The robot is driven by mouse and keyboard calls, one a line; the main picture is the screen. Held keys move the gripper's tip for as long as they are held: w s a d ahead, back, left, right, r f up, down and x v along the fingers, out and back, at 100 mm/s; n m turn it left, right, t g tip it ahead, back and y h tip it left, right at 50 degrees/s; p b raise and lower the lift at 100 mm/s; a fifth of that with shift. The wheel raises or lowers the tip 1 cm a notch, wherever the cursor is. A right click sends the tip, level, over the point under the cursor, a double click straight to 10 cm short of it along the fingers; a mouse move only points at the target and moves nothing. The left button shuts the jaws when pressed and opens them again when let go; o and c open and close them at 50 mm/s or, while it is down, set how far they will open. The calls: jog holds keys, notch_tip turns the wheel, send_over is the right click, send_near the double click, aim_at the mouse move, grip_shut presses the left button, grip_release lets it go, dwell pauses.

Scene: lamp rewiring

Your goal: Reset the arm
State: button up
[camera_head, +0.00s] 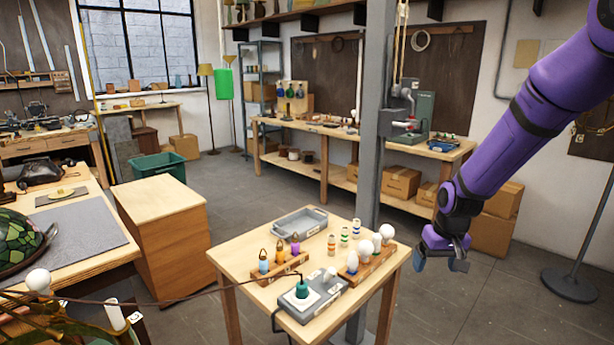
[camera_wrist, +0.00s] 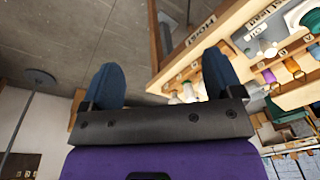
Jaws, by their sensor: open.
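My purple arm comes in from the upper right in the head view. My gripper (camera_head: 440,264) hangs at its end, just right of the small wooden table (camera_head: 232,262) and apart from it.
The small table carries a grey tray (camera_head: 299,222), a wooden rack with bulbs (camera_head: 370,262), colored bulbs (camera_head: 279,256) in another rack, and a grey box with a green plug (camera_head: 301,289). A grey post (camera_head: 372,130) stands behind it. A stand base (camera_head: 569,285) is at right.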

jog(key=s+r+t, duration=0.1)
jog(key=s+r, duration=0.4)
jog(key=r, duration=0.6)
jog(key=s+r+t, duration=0.1)
jog(key=s+r, duration=0.6)
jog(key=s, duration=0.5)
jog(key=s+r+t, duration=0.2)
jog(key=s+r, duration=0.5)
jog(key=s, duration=0.5)
jog(key=shift+s+a+h, duration=0.2)
jog(key=shift+a+h, duration=0.15)
jog(key=shift+h, duration=0.05)
